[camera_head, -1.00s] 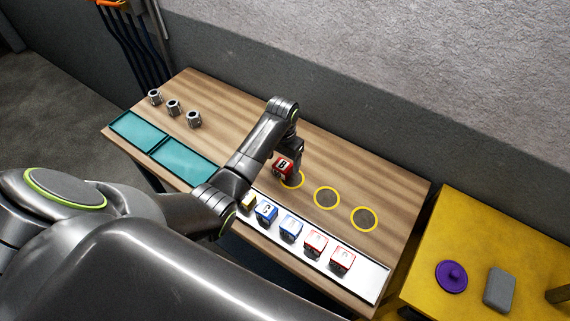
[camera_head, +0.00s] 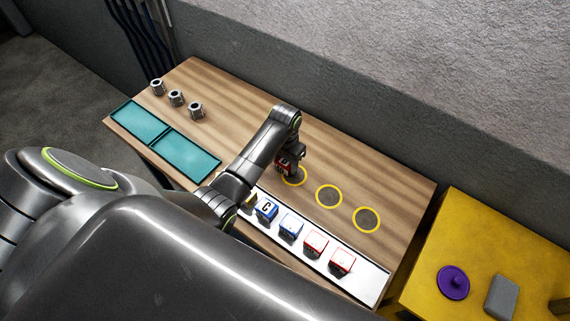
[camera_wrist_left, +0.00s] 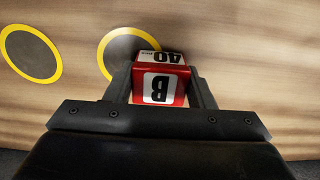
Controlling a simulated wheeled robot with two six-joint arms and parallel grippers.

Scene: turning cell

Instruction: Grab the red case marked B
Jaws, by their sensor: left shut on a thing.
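The red case marked B (camera_wrist_left: 160,88) is between the fingers of my left gripper (camera_wrist_left: 160,92) in the left wrist view, with its B label and a "40" label showing. In the head view my left gripper (camera_head: 291,165) is shut on the red case (camera_head: 283,166), beside the leftmost yellow ring (camera_head: 294,176). The gripper hides part of the case there. I cannot tell whether the case touches the table. My right gripper is not in view.
A white strip (camera_head: 372,285) holds several blue, red and yellow cases. Teal trays (camera_head: 188,158) and three metal nuts (camera_head: 176,98) are at left. Two yellow rings (camera_head: 328,196) lie further right. A yellow table (camera_head: 425,290) bears a purple lidded thing (camera_head: 453,282) and a grey block (camera_head: 502,296).

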